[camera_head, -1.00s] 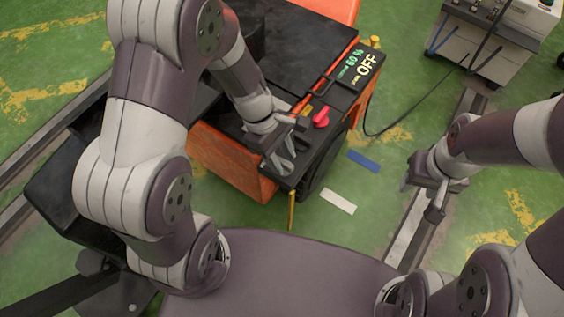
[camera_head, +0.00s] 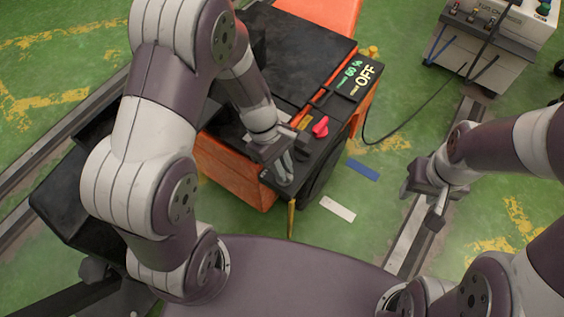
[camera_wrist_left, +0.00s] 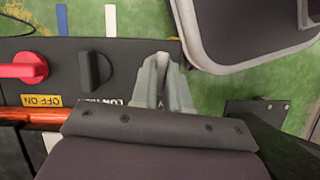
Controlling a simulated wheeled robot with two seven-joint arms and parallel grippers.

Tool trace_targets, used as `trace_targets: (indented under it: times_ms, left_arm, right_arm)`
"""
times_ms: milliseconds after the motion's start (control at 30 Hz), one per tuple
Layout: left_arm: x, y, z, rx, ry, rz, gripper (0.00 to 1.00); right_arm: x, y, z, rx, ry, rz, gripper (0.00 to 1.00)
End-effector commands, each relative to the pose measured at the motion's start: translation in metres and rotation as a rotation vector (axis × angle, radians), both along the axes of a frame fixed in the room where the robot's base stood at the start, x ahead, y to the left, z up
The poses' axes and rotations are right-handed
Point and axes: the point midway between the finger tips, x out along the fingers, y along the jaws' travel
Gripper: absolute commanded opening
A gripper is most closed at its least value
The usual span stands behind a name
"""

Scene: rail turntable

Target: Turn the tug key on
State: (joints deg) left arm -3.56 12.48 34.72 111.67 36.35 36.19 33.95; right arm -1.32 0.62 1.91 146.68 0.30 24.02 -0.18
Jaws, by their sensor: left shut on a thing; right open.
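The orange and black tug (camera_head: 235,170) stands at the centre of the head view. Its display (camera_head: 358,85) reads 60 % in green and OFF in pale letters. My left gripper (camera_head: 284,175) is over the near end of the tug's control panel (camera_head: 318,150). In the left wrist view, its fingers (camera_wrist_left: 163,80) are closed together at the panel, right of a black knob (camera_wrist_left: 95,70). They are shut on the tug key, which they hide, so its angle cannot be told. My right gripper (camera_head: 424,204) is open and empty, away from the tug.
A red switch (camera_wrist_left: 22,67) with an OFF ON label (camera_wrist_left: 41,101) sits on the panel left of the black knob. A cabled charger cart (camera_head: 490,45) stands at the upper right. A rail (camera_head: 415,235) runs along the green floor under my right gripper.

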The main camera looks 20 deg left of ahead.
Motion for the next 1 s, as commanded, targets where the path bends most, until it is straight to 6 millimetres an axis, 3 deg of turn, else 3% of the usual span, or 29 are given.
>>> trace_targets:
  times_ms: [33, 400, 1000]
  left_arm:
    - [-0.001, 0.000, 0.006, 0.000, 0.004, -0.034, 0.00]
    - [0.001, -0.002, 0.008, -0.001, 0.005, -0.375, 0.00]
    - [0.002, -0.005, 0.005, -0.001, 0.006, -0.948, 0.00]
  right_arm:
    - [0.000, 0.000, 0.012, 0.000, 0.000, 0.000, 0.47]
    - [0.000, 0.000, 0.062, 0.000, 0.000, 0.000, 0.47]
    - [0.000, 0.000, 0.129, 0.000, 0.000, 0.000, 0.47]
